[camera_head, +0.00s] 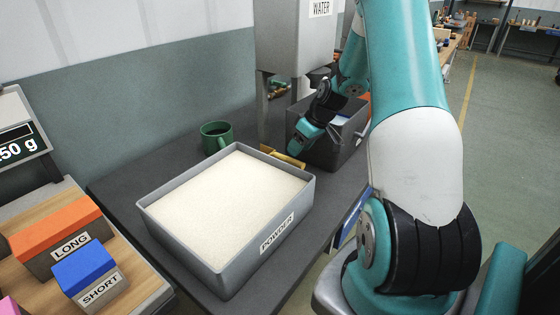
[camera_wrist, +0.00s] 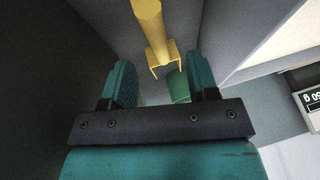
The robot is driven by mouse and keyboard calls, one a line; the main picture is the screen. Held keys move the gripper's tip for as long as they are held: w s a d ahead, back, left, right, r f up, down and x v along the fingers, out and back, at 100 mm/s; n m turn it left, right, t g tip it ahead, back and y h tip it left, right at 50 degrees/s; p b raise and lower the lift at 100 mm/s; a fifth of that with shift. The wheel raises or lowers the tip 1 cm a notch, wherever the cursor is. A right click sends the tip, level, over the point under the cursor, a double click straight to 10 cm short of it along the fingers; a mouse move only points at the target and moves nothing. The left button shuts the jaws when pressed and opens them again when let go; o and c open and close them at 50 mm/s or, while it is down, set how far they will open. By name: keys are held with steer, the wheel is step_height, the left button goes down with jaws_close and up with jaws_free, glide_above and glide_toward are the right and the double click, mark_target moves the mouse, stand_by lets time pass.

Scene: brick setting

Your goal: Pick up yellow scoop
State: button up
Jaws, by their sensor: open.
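The yellow scoop (camera_head: 285,157) shows only in part in the head view, low on the dark table between the powder bin and a grey bin. In the wrist view the yellow scoop (camera_wrist: 151,28) runs down from the top edge, and its forked lower end lies between the two finger outlines. My gripper (camera_head: 298,143) is right beside the scoop and hides part of it in the head view. In the wrist view my gripper (camera_wrist: 162,78) has its teal fingers wide apart, with a gap on each side of the scoop. I see no contact.
The powder bin (camera_head: 143,208), full of white powder, stands left of the scoop. A green mug (camera_head: 216,136) is behind it. The dark grey bin (camera_head: 350,142) stands close on the right. The water tank (camera_head: 293,40) rises behind. Orange and blue blocks sit front left.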

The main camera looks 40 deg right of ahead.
mark_target(290, 161)
steer(key=shift+p+x, duration=0.6)
steer(key=shift+x, duration=2.95)
steer(key=shift+w+d, duration=0.1)
steer(key=shift+d, duration=0.1)
jaws_close()
